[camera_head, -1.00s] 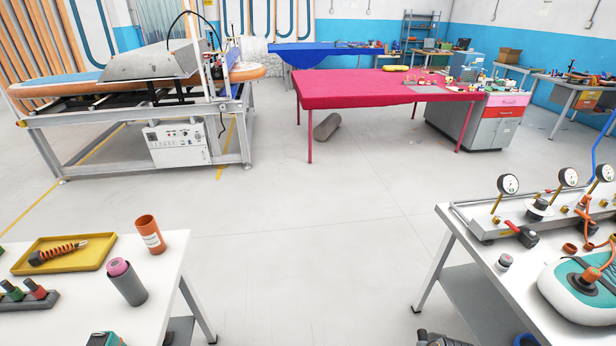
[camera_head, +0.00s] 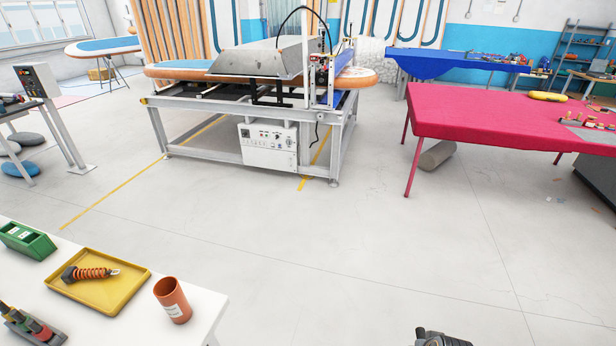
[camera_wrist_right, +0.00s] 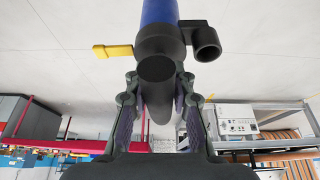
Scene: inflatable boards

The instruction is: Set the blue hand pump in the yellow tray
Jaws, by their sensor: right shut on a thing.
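The yellow tray (camera_head: 118,297) lies on the white table at the lower left in the head view. A dark tool with an orange coil (camera_head: 92,273) lies in the tray's back left part; its front and right are bare. In the right wrist view, the blue hand pump (camera_wrist_right: 160,12) has a blue barrel, a black lower end and a black side spout. A yellow piece shows beside it. My right gripper (camera_wrist_right: 158,85) is shut on the pump's black lower end. The pump does not show in the head view. My left gripper is not in view.

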